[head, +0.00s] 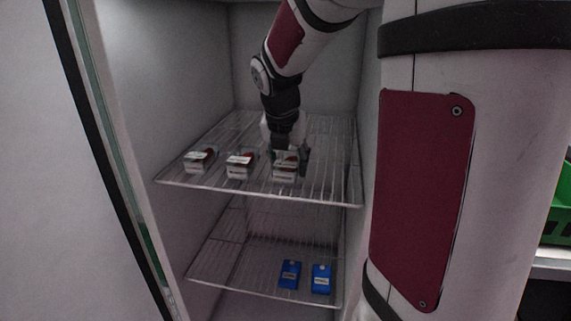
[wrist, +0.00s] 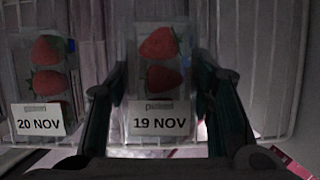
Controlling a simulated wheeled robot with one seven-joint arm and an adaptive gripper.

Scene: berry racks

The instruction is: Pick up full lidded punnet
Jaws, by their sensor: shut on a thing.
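In the wrist view my gripper (wrist: 160,110) is shut on a clear punnet with a label reading 19 NOV (wrist: 160,120), with red strawberries showing through it. One finger is on each side of it. In the head view my gripper (head: 288,158) reaches down to this punnet (head: 285,172), the rightmost of three on the upper wire shelf (head: 330,185). I cannot tell whether it is lifted off the shelf. A second punnet, labelled 20 NOV (wrist: 40,115), stands to its left in the wrist view; it is the middle punnet (head: 240,168) in the head view.
The third punnet (head: 199,161) is at the left of the upper shelf. Two blue packs (head: 290,274) (head: 321,279) stand on the lower wire shelf (head: 235,270). Cabinet walls enclose the shelves on both sides.

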